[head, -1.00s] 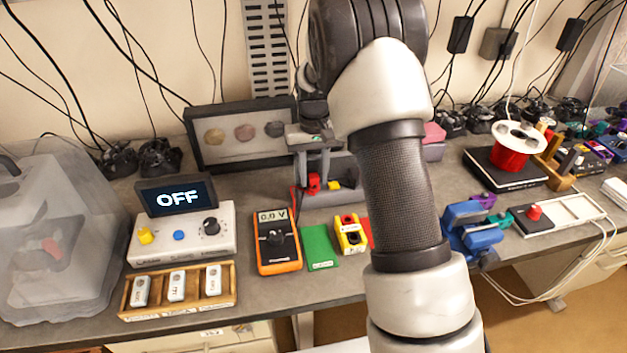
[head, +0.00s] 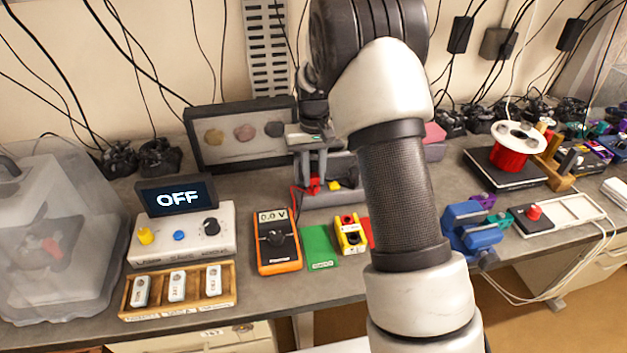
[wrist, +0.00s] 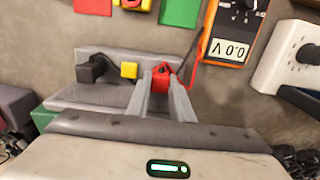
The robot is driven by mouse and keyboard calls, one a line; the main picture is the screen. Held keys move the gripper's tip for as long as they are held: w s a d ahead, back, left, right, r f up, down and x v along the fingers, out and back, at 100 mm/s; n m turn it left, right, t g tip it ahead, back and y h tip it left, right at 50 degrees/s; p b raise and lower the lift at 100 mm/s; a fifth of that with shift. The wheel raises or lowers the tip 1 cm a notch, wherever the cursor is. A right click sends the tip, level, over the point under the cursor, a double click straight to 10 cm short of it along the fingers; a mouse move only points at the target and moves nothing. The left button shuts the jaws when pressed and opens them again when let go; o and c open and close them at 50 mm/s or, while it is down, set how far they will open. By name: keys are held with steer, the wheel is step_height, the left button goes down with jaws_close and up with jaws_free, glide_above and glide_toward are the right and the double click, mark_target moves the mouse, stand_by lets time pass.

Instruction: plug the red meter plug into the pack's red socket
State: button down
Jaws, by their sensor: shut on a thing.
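The red meter plug (head: 313,185) is between the fingertips of my gripper (head: 313,180), which is shut on it. In the wrist view the red plug (wrist: 160,78) shows at the fingertips (wrist: 161,88), at the grey holder (wrist: 100,97). I cannot tell whether the plug still touches the holder. A red lead runs from the plug to the orange meter (head: 277,258), which reads 0.0 V. The yellow pack (head: 349,236) stands to the right of the meter, apart from the plug. It has a red part and dark parts on top; its red socket is too small to make out clearly.
A yellow block (wrist: 129,70) and a black plug-like piece (wrist: 92,68) sit at the holder. A green mat (head: 319,246) lies between meter and pack. A power supply (head: 182,236) marked OFF stands left. My arm hides the bench right of the pack.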

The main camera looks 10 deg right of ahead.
mark_target(314, 175)
steer(key=shift+r+p, duration=0.7)
steer(key=shift+r, duration=0.4)
stand_by(0.3)
steer(key=shift+r+p, duration=1.15)
steer(key=shift+r, duration=0.6)
